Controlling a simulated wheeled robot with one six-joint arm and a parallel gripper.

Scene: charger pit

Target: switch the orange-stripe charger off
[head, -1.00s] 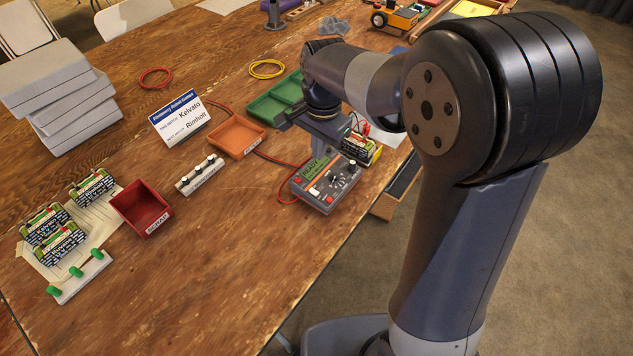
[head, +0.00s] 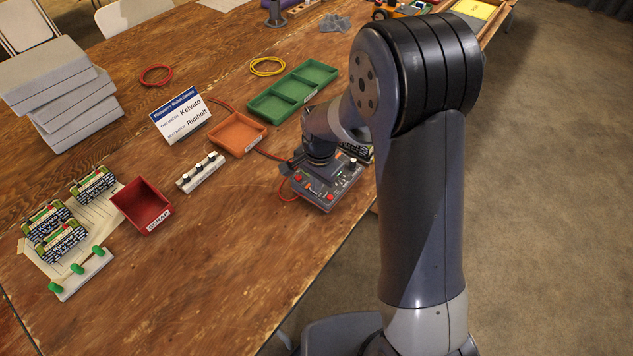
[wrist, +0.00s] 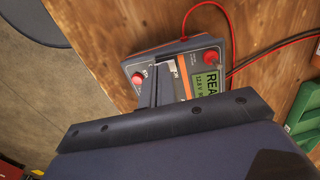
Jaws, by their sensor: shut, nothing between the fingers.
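In the head view, my arm covers the charger's upper left.
An orange tray (head: 238,150), a green tray (head: 258,105) and a white strip with knobs (head: 190,183) lie to the left. A red cable (wrist: 270,45) runs from the charger.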

